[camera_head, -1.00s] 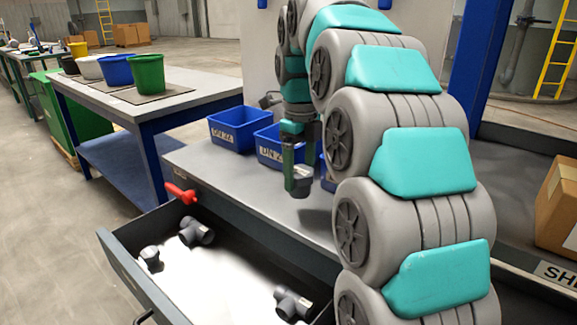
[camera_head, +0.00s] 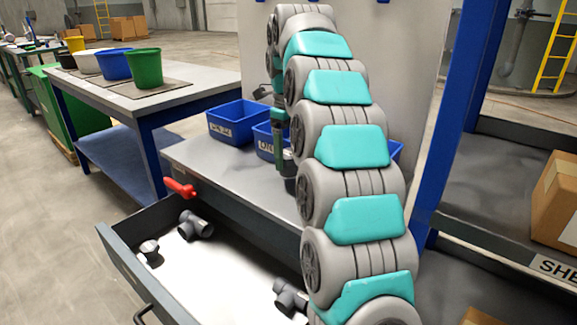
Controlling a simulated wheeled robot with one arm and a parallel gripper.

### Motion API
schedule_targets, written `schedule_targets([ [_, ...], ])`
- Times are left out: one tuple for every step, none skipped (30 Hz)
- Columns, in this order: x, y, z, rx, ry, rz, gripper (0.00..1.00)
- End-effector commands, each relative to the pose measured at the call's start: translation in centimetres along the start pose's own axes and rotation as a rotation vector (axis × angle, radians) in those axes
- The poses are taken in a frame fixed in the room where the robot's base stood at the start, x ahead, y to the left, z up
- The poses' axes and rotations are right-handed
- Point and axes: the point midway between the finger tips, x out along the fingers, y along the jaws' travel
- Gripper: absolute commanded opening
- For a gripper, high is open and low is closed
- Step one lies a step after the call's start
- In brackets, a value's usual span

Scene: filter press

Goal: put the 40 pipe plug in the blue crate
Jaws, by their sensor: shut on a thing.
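My gripper (camera_head: 284,160) is mostly behind my arm, above the grey bench top and in front of the middle blue crate. It is shut on a dark grey fitting, likely the 40 pipe plug (camera_head: 290,185), which hangs below the fingers and is partly hidden. Blue crates stand along the back of the bench: a left crate (camera_head: 237,113) with a label too small to read surely, a middle crate (camera_head: 264,141) with a label starting "D", and a right crate (camera_head: 396,150) mostly hidden by my arm.
An open drawer (camera_head: 150,290) below the bench holds dark grey fittings: a tee (camera_head: 195,226), a small piece (camera_head: 149,250) and another fitting (camera_head: 290,297). A side table (camera_head: 190,95) with buckets stands left.

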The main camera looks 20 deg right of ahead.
Motion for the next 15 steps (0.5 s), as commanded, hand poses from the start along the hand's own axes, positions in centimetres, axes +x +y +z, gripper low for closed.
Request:
schedule_targets([
  [1.4, 0.0, 0.0, -0.001, 0.0, 0.0, 0.06],
  [1.2, 0.1, 0.0, -0.001, 0.001, 0.001, 0.06],
  [1.5, 0.1, -0.1, 0.0, 0.002, 0.002, 0.06],
  [1.7, 0.1, -0.1, 0.0, 0.003, 0.002, 0.06],
  [2.0, 0.1, -0.1, 0.0, 0.003, 0.002, 0.06],
  [2.2, 0.1, -0.1, 0.0, 0.003, 0.002, 0.06],
  [2.4, 0.0, -0.1, 0.0, 0.003, 0.001, 0.06],
  [2.4, 0.0, 0.0, 0.0, 0.002, 0.001, 0.06],
  [2.4, 0.0, 0.0, 0.0, 0.002, 0.0, 0.06],
  [2.4, 0.0, 0.0, 0.0, 0.002, 0.0, 0.06],
  [2.4, 0.0, 0.0, 0.0, 0.001, 0.0, 0.06],
  [2.4, 0.0, 0.0, 0.0, 0.001, 0.0, 0.06],
  [2.4, 0.0, 0.0, 0.0, 0.001, 0.0, 0.06],
  [2.4, 0.0, 0.0, 0.0, 0.001, 0.0, 0.06],
  [2.4, 0.0, 0.0, 0.0, 0.001, 0.0, 0.06],
])
